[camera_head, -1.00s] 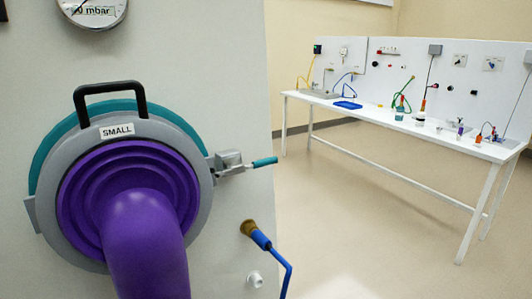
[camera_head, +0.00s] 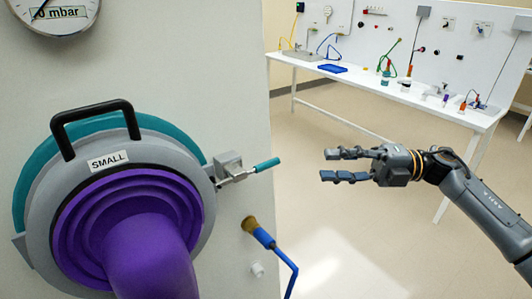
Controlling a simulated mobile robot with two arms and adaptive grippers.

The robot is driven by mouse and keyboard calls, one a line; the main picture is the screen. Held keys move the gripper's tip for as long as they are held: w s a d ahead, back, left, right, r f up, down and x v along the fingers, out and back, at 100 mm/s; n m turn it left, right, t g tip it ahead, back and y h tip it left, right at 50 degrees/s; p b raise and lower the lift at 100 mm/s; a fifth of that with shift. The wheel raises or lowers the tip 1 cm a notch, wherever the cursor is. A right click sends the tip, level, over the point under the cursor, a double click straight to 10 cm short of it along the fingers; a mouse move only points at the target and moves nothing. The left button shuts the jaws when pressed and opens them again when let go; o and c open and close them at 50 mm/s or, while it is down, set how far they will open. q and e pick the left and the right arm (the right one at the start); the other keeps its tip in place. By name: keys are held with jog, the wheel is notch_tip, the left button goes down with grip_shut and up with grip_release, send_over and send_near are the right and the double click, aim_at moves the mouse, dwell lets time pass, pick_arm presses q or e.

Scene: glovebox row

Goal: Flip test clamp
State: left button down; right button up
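The test clamp (camera_head: 229,169) is a small grey metal latch with a teal-gripped handle (camera_head: 266,164). It sits at the right edge of the grey ring around the purple glove port (camera_head: 125,215), which is labelled SMALL. The handle sticks out to the right and slightly up. My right gripper (camera_head: 336,166) comes in from the right. Its two fingers point left toward the handle, spread apart with nothing between them. A clear gap in the picture separates the fingertips from the handle's end. My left gripper is not in view.
A black handle (camera_head: 92,113) arches over the port, and a gauge (camera_head: 62,14) is above. Below the clamp, a brass fitting with a blue hose (camera_head: 264,238) sticks out from the panel.

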aim_at(274, 164)
jog(key=a+p, duration=0.1)
jog(key=a, duration=0.3)
jog(key=a+p, duration=0.2)
jog(key=a, duration=0.2)
jog(key=a+p, duration=0.2)
jog(key=a, duration=0.2)
jog(key=shift+s+a+r, duration=0.3)
jog(key=shift+s+r, duration=0.05)
jog(key=shift+r, duration=0.05)
jog(key=shift+a+f, duration=0.1)
jog(key=shift+a, duration=0.3)
grip_shut()
